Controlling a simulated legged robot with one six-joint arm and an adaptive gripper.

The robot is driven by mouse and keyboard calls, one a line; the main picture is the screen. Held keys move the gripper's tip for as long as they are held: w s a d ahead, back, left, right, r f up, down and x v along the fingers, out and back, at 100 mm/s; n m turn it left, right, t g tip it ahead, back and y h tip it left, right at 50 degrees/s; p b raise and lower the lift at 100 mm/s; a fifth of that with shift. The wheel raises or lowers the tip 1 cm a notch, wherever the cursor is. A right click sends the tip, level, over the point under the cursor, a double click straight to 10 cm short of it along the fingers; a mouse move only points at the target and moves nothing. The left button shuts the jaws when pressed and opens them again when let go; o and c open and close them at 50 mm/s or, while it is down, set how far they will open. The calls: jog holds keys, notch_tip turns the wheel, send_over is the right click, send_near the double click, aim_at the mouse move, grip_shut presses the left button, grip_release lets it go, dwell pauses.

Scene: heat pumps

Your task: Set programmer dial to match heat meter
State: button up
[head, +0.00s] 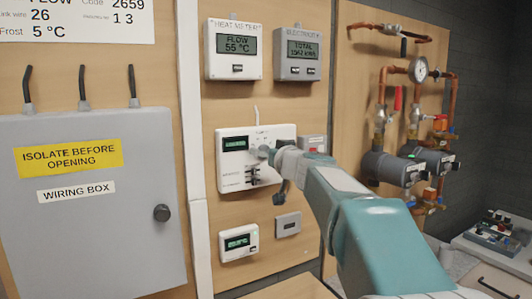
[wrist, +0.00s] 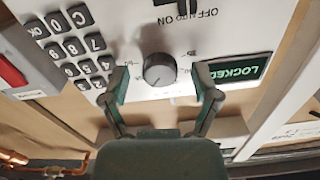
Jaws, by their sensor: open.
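The programmer (head: 237,172) is a white panel on the wooden board in the head view. In the wrist view its round dark dial (wrist: 159,69) has a light rim and sits between my open fingers. My gripper (wrist: 162,84) is open around the dial, with a finger on each side and apart from it. In the head view my arm hides the programmer's right part. Its green display (wrist: 238,70) reads LOCKED in the wrist view. The heat meter (head: 234,49), above the programmer, reads FLOW 55 °C.
A keypad (wrist: 75,45) and a switch marked ON, OFF and AUTO (wrist: 183,8) are near my fingers. The electricity meter (head: 301,53) is at upper right. A smaller thermostat-like unit (head: 238,241) is below. The grey wiring box (head: 95,215) is left; copper pipes (head: 455,95) are right.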

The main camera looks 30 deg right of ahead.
grip_shut()
jog(key=shift+m, duration=1.8)
grip_release()
jog(key=s, duration=1.2)
jog(key=shift+d, duration=0.2)
